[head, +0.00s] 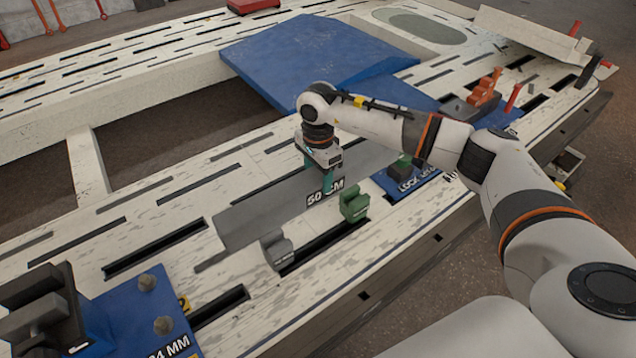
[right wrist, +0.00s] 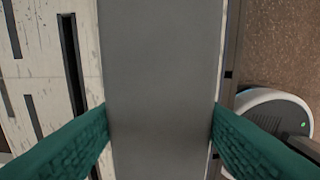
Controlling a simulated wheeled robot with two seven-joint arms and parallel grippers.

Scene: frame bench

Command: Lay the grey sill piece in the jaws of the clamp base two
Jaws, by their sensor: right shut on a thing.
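The grey sill piece (head: 265,211), a long flat bar with a "50" label, lies lengthwise over the slotted bench top in the head view. My right gripper (head: 325,180) is shut on it near its middle. In the right wrist view the grey sill piece (right wrist: 160,75) fills the space between the two teal fingers (right wrist: 160,130). I cannot tell whether it touches the bench. A blue clamp base (head: 125,310) with dark jaws (head: 35,300) is at the lower left. Which is base two is not clear. My left gripper is out of view.
A green block (head: 354,205) and a small grey block (head: 276,250) stand at the bench's near side. A blue panel (head: 305,55) lies behind my right gripper. Orange clamp parts (head: 485,90) stand at the right. The bench (head: 130,225) has many slots and a large opening.

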